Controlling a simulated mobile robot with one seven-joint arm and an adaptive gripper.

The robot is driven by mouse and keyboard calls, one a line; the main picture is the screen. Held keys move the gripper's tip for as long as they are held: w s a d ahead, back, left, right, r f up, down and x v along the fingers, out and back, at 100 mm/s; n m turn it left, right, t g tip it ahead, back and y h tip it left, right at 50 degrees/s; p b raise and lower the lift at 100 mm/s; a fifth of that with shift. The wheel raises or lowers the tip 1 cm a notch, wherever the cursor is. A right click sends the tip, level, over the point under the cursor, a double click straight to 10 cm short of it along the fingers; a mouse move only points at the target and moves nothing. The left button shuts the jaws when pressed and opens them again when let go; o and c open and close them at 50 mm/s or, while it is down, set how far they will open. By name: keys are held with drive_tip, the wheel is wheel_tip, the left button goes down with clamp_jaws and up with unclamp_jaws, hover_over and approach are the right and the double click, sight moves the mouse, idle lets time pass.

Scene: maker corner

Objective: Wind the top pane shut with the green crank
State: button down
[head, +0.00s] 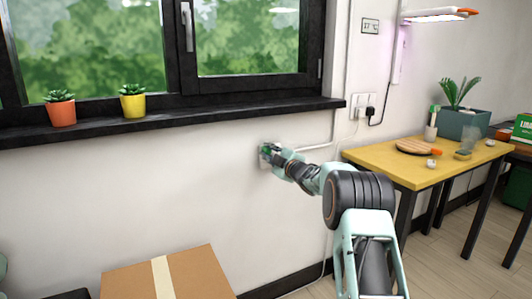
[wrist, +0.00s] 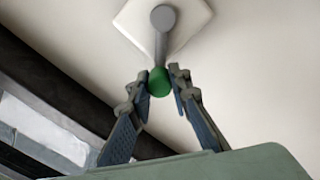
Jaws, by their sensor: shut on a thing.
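The crank shows in the wrist view as a grey arm (wrist: 160,45) on a pale wall plate (wrist: 190,18), with a round green knob (wrist: 159,82) at its lower end in that picture. My gripper (wrist: 159,76) is shut on the green knob, one finger on each side. In the head view my gripper (head: 270,152) is at the wall below the sill, where it hides most of the crank. The window (head: 250,40) is cut off by the top of the head view, and I cannot make out the top pane.
The dark sill (head: 200,119) above my gripper holds an orange pot (head: 61,112) and a yellow pot (head: 133,106). A cardboard box (head: 205,272) stands below left. A yellow table (head: 455,165) with several items is at right. The wall around the crank is clear.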

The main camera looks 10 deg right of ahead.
drive_tip(key=shift+f, duration=0.15)
drive_tip(key=c, duration=1.8)
unclamp_jaws()
drive_tip(key=shift+o, duration=0.2)
drive_tip(key=shift+s, duration=0.1)
drive_tip(key=v, duration=1.1)
drive_tip(key=shift+s, duration=0.35)
drive_tip(key=shift+d, duration=0.15)
